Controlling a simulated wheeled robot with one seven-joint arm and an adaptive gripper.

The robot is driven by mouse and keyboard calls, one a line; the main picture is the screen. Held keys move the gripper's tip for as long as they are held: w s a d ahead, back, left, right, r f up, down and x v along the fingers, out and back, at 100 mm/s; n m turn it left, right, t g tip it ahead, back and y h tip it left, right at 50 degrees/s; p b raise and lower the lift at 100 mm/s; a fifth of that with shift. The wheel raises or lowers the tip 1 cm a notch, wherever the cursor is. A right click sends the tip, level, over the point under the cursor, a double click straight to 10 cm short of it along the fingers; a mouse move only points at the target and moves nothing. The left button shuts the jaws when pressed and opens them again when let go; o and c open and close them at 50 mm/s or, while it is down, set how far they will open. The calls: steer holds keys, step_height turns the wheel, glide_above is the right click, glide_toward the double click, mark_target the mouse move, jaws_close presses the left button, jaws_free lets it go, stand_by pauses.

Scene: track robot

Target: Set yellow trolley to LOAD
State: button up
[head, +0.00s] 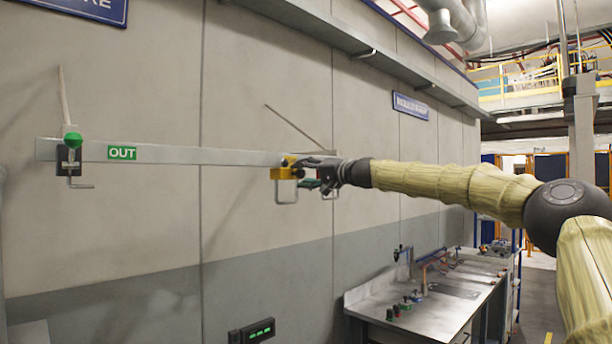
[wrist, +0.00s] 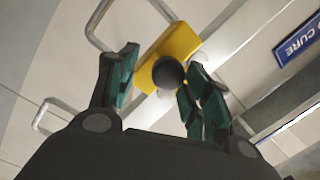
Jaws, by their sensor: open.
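The yellow trolley (head: 285,172) sits on a pale wall rail (head: 210,155), with a wire loop hanging below it. In the wrist view the yellow trolley (wrist: 182,42) shows a dark round knob (wrist: 167,73) facing me. My gripper (head: 308,172) is at the right side of the yellow trolley. Its two green-padded fingers (wrist: 162,75) are open, one on each side of the knob; I cannot tell whether either touches it. A green OUT sign (head: 122,153) is on the rail's left part. I see no LOAD sign; my gripper and arm hide the rail's right part.
A green-topped trolley (head: 72,150) with a wire hook stands near the rail's left end. Another wire loop (head: 331,194) hangs below my gripper, its top hidden. A metal workbench (head: 430,305) with fittings stands below right. A ledge (head: 330,35) runs above the rail.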

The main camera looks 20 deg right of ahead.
steer(key=shift+s+a, duration=0.2)
steer(key=shift+a, duration=0.1)
steer(key=d+v, duration=0.1)
steer(key=v, duration=1.1)
steer(key=shift+w, duration=0.2)
steer(key=shift+a, duration=0.2)
steer(key=shift+d, duration=0.1)
